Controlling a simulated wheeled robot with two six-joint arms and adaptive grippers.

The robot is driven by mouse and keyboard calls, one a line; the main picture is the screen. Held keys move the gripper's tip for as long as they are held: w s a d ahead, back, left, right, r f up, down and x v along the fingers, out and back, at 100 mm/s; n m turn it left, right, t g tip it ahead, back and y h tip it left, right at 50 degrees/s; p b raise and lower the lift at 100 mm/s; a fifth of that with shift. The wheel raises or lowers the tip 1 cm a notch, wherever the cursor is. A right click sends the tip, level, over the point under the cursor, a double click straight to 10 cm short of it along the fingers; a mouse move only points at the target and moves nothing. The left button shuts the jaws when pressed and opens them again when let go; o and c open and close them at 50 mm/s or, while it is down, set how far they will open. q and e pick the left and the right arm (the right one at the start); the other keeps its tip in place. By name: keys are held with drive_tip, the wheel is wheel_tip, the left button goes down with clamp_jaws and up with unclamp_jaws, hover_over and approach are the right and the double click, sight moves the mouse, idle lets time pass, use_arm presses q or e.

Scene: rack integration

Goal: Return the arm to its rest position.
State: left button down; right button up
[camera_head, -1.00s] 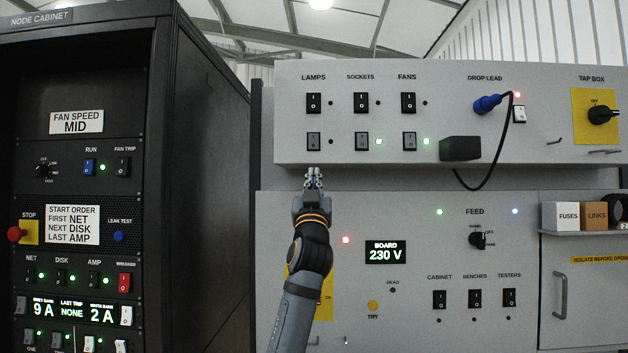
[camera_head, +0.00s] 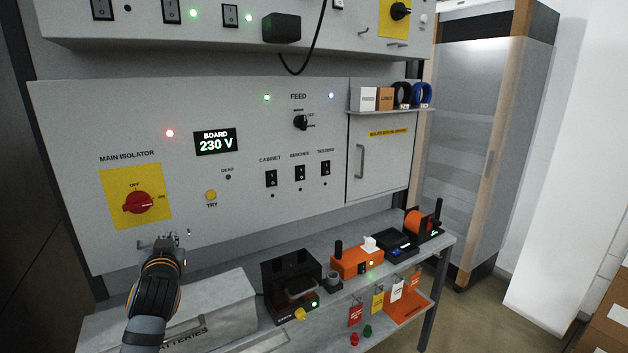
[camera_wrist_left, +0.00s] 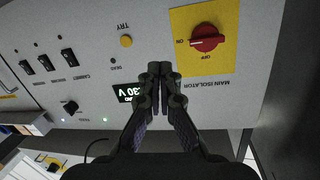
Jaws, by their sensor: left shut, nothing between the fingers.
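My left gripper (camera_head: 163,243) comes in from the lower left in the head view. It is below the red main isolator knob (camera_head: 138,202) on its yellow plate, in front of the lower edge of the grey board. In the left wrist view the two fingers (camera_wrist_left: 160,72) are together with nothing between them. The isolator knob (camera_wrist_left: 206,37) shows there too, beside the fingertips and apart from them. My right gripper is in neither view.
Below the board is a bench with a grey batteries box (camera_head: 225,300) near my left arm, a black device (camera_head: 290,280) and an orange device (camera_head: 357,262). A shelf with boxes (camera_head: 368,98) is at the right. A tall cabinet (camera_head: 480,140) stands beyond. The bright display (camera_head: 216,141) reads 230 V.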

use_arm(q)
drive_tip(key=s+d+f+m+g+h, duration=0.1)
drive_tip(key=s+d+f+g, duration=0.15)
drive_tip(key=s+f, duration=0.55)
drive_tip(key=s+d+f+m+g+h, duration=0.1)
drive_tip(key=s+d+f+g+h, duration=0.3)
drive_tip(key=f, duration=0.7)
drive_tip(key=s+d+f+m+g, duration=0.1)
drive_tip(key=s+d+f+g, duration=0.1)
drive_tip(key=s+f, duration=0.6)
drive_tip(key=s+d+f+g, duration=0.1)
drive_tip(key=s+f+g, duration=0.25)
drive_tip(key=s, duration=0.85)
wheel_tip(320, 180, down, 25)
drive_tip(key=s+a, duration=0.2)
drive_tip(key=s+a+f+g, duration=0.1)
drive_tip(key=s+f+g, duration=0.1)
drive_tip(key=s+f, duration=1.6)
drive_tip(key=shift+s+h, duration=0.3)
drive_tip(key=shift+s, duration=0.5)
drive_tip(key=shift+a, duration=0.2)
